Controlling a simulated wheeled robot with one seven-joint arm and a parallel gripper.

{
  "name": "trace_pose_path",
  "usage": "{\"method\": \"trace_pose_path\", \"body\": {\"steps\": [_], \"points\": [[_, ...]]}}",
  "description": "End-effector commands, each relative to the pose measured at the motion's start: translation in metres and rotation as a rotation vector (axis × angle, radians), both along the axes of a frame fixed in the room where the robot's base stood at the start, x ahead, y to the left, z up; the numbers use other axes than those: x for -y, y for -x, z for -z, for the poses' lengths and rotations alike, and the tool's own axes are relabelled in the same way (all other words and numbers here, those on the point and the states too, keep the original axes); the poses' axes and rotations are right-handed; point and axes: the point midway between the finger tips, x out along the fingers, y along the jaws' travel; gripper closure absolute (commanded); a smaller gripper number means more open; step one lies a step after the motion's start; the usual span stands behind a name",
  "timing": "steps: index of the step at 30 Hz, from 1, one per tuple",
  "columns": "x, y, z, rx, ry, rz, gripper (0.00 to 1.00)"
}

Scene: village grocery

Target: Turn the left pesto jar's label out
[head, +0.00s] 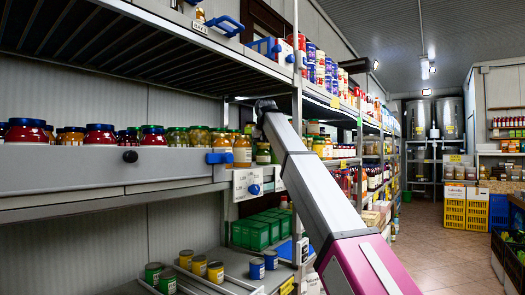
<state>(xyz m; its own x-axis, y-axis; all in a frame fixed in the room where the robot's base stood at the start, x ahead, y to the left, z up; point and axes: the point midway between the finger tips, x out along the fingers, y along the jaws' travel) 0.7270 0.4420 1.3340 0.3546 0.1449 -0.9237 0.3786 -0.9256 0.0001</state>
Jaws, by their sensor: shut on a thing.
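My arm reaches from the lower right to the shelf end, where its dark wrist shows at the top. My gripper (262,132) is small and dark below the wrist, at a green pesto jar (263,156), and is shut on it; the fingers are hard to make out. An orange jar (242,151) stands just left of it. I cannot tell which way the held jar's label faces. Other green jars (199,136) stand further left on the same shelf, partly hidden by its front rail.
Red jars with blue lids (101,134) line the left shelf. The upper shelf (110,40) is close overhead, and a metal post (297,120) stands beside my arm. Green boxes (262,230) and several tins (198,266) sit below. The aisle floor (440,245) on the right is clear.

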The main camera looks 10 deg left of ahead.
Motion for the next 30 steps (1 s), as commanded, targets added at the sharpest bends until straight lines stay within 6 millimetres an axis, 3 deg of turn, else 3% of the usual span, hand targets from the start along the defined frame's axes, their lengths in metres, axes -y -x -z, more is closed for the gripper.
{"method": "trace_pose_path", "body": {"steps": [10,11,12,13,23,30], "points": [[0.0,0.0,0.001,0.001,0.0,-0.003,0.77],[0.0,0.0,0.001,0.001,-0.001,-0.004,0.27],[0.0,0.0,0.001,0.0,-0.001,-0.004,0.14],[0.0,0.0,0.001,0.0,-0.001,-0.004,0.07],[0.0,0.001,-0.001,0.0,0.0,-0.004,0.07],[0.004,0.011,-0.032,0.002,-0.001,-0.004,0.07]]}}
